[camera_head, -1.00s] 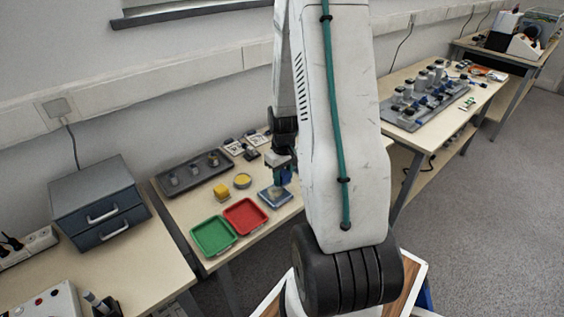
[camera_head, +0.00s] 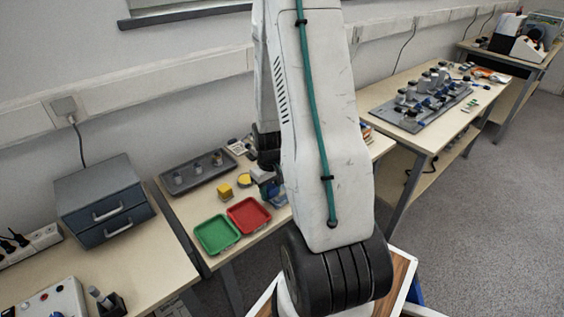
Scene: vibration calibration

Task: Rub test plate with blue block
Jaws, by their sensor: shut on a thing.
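My gripper (camera_head: 262,176) is over the middle table, beside the yellow things, and partly hidden behind my own arm. It is shut on the blue block (camera_head: 271,189), which shows as a small dark blue patch under the jaws. The test plate (camera_head: 279,202) is a flat blue-grey square on the table, right of the red tray. My arm covers its right part. The block is at or just above the plate; I cannot tell whether they touch.
A red tray (camera_head: 249,227) and a green tray (camera_head: 217,247) lie at the table's front. A yellow cube (camera_head: 225,192) and a round yellow piece (camera_head: 244,180) are left of the gripper. A grey rack (camera_head: 196,185) stands behind. A drawer unit (camera_head: 103,212) is at left.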

